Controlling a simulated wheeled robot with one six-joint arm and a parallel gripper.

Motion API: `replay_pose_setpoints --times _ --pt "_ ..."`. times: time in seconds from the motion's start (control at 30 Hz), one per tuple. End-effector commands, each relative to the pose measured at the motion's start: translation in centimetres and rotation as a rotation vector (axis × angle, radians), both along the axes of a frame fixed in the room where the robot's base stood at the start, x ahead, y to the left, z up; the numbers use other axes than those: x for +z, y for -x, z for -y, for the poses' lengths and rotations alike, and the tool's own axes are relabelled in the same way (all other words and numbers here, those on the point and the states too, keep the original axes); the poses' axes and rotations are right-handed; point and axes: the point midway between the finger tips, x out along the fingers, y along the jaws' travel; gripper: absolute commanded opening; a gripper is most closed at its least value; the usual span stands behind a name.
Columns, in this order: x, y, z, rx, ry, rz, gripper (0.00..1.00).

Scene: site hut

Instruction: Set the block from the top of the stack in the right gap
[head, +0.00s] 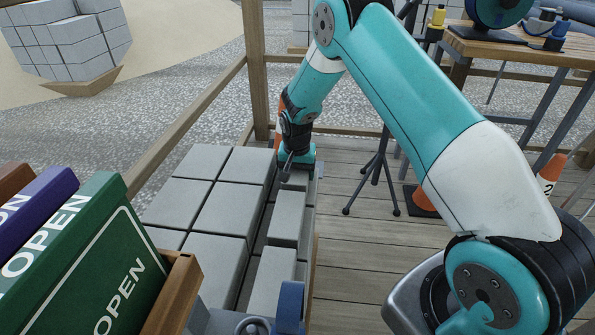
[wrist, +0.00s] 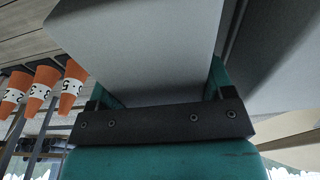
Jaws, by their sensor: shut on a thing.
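My gripper (head: 296,170) is at the far end of the narrow right-hand row of grey blocks, pointing down. In the wrist view, its two teal fingers (wrist: 163,90) stand on either side of a grey block (wrist: 140,45), and it is shut on this block. In the head view the held block (head: 292,181) shows only in part under the gripper. Other narrow blocks (head: 287,218) lie in the same row nearer me. A dark gap (head: 262,226) runs between this row and the larger blocks to the left. I cannot tell whether the held block rests on anything.
Larger grey blocks (head: 217,208) fill the left of the stack. A green OPEN sign (head: 85,262) stands front left. A black tripod (head: 379,170) and an orange cone (head: 551,170) stand to the right on the wooden deck (head: 350,275). A wooden rail (head: 190,118) runs behind.

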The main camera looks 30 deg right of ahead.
Motion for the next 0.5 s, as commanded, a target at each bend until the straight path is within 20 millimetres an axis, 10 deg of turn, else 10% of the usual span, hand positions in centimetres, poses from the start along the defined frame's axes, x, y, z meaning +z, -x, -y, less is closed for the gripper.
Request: replay_pose_setpoints --times 0.03,0.07,0.13,0.5 --pt "0.2 -0.1 0.0 0.000 0.001 0.004 0.10" --pt "0.2 -0.1 0.0 0.000 0.001 0.004 0.79" --pt "0.2 -0.1 0.0 0.000 0.000 0.004 0.95" --pt "1.0 0.1 -0.1 0.000 0.001 0.001 1.00"
